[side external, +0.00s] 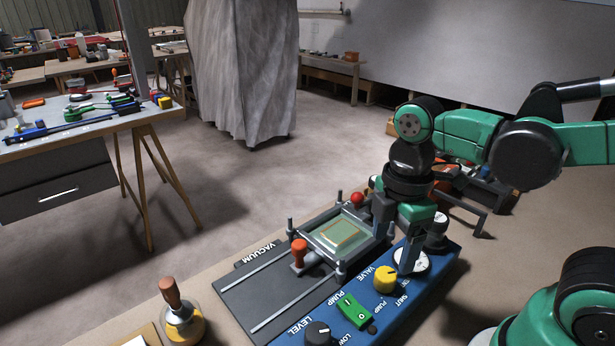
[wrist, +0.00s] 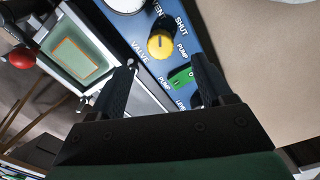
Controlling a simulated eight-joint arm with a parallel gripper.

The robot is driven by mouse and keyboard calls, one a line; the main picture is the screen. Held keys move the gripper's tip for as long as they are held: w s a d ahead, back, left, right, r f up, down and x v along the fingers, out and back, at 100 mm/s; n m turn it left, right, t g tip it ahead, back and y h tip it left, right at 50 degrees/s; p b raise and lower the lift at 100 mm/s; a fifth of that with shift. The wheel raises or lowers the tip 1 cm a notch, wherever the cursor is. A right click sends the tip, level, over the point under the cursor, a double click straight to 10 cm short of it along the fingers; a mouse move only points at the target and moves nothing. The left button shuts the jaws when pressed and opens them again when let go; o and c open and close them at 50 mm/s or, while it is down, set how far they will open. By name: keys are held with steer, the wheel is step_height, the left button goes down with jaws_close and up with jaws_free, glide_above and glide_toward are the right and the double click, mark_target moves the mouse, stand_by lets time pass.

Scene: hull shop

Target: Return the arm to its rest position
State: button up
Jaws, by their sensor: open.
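My green and black arm comes in from the right in the side view. My gripper (side external: 397,245) points down over the blue control panel (side external: 447,272), near the white gauge. In the wrist view my gripper (wrist: 166,75) has its two black fingers apart with nothing between them. Beyond the fingertips the wrist view shows the yellow valve knob (wrist: 161,43) and the green pump switch (wrist: 181,78). Both stand on the panel, and the yellow knob (side external: 386,279) also shows in the side view.
A vacuum fixture with a framed greenish plate (side external: 343,232) stands left of my gripper, with a red ball knob (side external: 357,198) and an orange handle (side external: 299,252). A wooden-handled tool (side external: 177,310) stands at the front left. A tool-covered bench (side external: 70,140) is at the far left.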

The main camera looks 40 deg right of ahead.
steer(key=m, duration=0.1)
steer(key=w+m+t, duration=0.1)
steer(key=shift+d+m, duration=0.15)
steer(key=shift+m, duration=0.15)
steer(key=shift+w+d+r+m+t, duration=0.3)
steer(key=shift+w+m+t, duration=0.6)
steer(key=shift+m, duration=0.95)
steer(key=shift+w+d+r+m+t, duration=0.1)
steer(key=shift+w+r+m+t, duration=0.45)
steer(key=shift+m+t, duration=0.95)
steer(key=shift+w+d+r+m+t, duration=0.3)
steer(key=shift+w+m+t, duration=0.45)
steer(key=shift+m, duration=1.4)
